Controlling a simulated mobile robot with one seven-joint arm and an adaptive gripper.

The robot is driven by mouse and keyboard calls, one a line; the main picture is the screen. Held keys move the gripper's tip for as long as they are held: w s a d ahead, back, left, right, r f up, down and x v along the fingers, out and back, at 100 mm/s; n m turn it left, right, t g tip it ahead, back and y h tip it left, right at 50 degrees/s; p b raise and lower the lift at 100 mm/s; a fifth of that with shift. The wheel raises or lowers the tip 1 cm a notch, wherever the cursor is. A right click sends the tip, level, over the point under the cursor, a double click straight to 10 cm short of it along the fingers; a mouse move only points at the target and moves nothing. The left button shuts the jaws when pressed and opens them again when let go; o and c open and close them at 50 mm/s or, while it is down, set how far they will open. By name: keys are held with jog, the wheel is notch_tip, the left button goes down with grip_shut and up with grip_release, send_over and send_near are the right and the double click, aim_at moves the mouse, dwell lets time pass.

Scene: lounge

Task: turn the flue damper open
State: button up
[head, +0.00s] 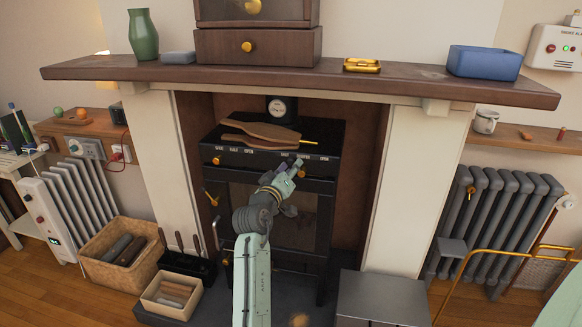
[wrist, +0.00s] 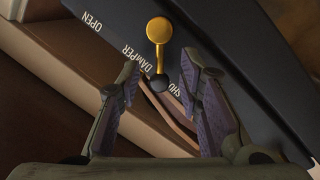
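My gripper (wrist: 160,65) is open, one finger on each side of the lever, with gaps visible on both sides. In the head view my gripper (head: 294,168) is at the upper front of the black stove (head: 262,163), by the right-hand lettering. There it covers most of the damper lever.
The mantel shelf (head: 220,71) overhangs above. A basket (head: 120,256), a box of sticks (head: 171,294) and a grey metal box (head: 380,300) stand low around the hearth.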

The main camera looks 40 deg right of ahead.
jog(key=shift+w+d, duration=0.1)
jog(key=shift+d, duration=0.1)
jog(key=shift+c, duration=0.2)
grip_shut()
